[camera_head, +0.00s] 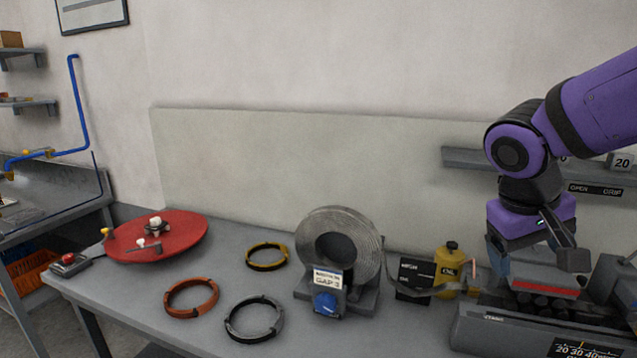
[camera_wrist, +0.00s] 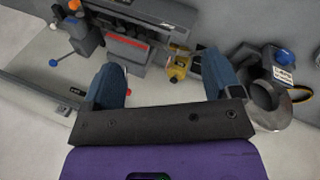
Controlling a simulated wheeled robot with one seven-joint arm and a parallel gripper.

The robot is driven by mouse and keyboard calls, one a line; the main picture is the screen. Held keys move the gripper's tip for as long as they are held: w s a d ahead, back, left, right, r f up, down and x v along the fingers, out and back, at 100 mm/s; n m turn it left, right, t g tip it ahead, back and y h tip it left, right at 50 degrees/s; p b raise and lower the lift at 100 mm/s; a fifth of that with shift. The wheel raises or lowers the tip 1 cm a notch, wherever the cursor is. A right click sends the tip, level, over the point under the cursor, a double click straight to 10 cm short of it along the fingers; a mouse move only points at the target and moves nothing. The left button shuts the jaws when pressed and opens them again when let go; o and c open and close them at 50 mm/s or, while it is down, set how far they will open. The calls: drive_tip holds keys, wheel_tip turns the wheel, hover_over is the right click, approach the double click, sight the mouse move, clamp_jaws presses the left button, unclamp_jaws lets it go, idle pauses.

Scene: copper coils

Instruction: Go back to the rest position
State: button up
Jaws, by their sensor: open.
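My gripper (camera_wrist: 168,84) is open and empty in the wrist view, its two blue-grey fingers spread apart. In the head view my purple arm comes in from the right and the gripper hangs above the grey machine (camera_head: 540,328) at the bench's right end. The machine's red strip (camera_wrist: 127,52) shows between the fingers in the wrist view. I cannot tell the exact height of the fingers above the machine. Part of the machine is hidden behind the gripper in the head view.
A metal strip coil (camera_head: 367,231) stands mid-bench beside a yellow bottle (camera_head: 449,264). Orange (camera_head: 192,312), black (camera_head: 233,327) and yellow (camera_head: 267,267) rings lie left of it. A red turntable (camera_head: 180,228) sits further left. A shelf (camera_head: 465,158) is on the back wall.

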drive_tip(key=s+r+t+y, duration=0.4)
drive_tip(key=s+r, duration=0.1)
drive_tip(key=s, duration=0.4)
drive_tip(key=shift+s+r, duration=0.25)
drive_tip(key=shift+s, duration=0.05)
drive_tip(key=shift+w+d, duration=0.1)
drive_tip(key=shift+d, duration=0.05)
idle(0.3)
drive_tip(key=w+a+f+n+g+h, duration=0.2)
drive_tip(key=w+f+n+g+h, duration=0.15)
drive_tip(key=w+f+n, duration=0.6)
drive_tip(key=n+t+h, duration=0.3)
drive_tip(key=n+t, duration=1.2)
drive_tip(key=n, duration=1.5)
approach(324, 307)
drive_tip(key=shift+m, duration=0.25)
drive_tip(key=x, duration=1)
